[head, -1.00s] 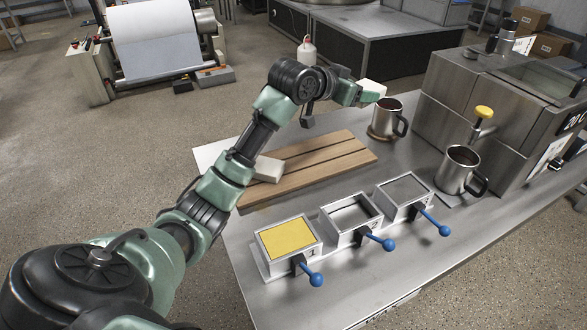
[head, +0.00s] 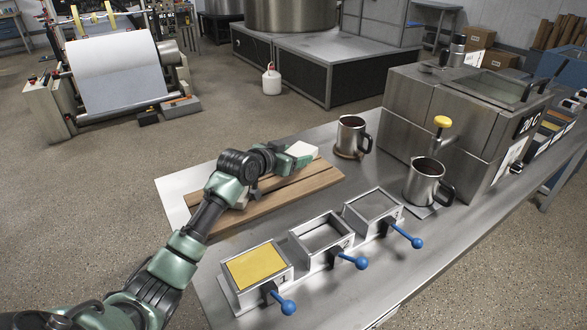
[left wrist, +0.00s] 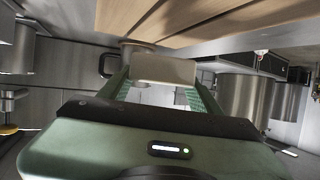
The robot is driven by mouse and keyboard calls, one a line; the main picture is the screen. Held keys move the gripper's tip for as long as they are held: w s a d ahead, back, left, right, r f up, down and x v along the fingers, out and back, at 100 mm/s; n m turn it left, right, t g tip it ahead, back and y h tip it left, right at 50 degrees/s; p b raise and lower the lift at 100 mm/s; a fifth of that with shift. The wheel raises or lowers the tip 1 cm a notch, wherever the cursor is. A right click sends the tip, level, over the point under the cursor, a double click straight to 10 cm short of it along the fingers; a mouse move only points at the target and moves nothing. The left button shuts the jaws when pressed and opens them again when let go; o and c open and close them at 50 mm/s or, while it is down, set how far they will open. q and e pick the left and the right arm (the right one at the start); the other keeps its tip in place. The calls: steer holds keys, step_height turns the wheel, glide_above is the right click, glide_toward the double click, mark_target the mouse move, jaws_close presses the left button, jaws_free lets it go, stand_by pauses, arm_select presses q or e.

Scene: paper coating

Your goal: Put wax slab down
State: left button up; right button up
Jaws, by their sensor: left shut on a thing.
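My left gripper (head: 299,158) is shut on a white wax slab (head: 303,149) over the far right end of the slatted wooden board (head: 312,181). In the left wrist view the pale slab (left wrist: 163,68) sits between the two green fingers, with the wooden board (left wrist: 190,17) close by. I cannot tell whether the held slab touches the board. My right gripper is not in view.
Three metal moulds stand in front of the board; the left one (head: 257,267) holds yellow wax. Steel mugs (head: 351,136) and (head: 424,181) and a metal machine (head: 440,110) stand to the right. The board's middle is clear.

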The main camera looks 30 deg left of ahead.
mark_target(294, 178)
arm_select(q)
steer(key=shift+f, duration=2.3)
steer(key=shift+f, duration=0.1)
steer(key=o, duration=1.6)
steer(key=shift+r, duration=0.2)
steer(key=v, duration=1.2)
steer(key=shift+f, duration=0.1)
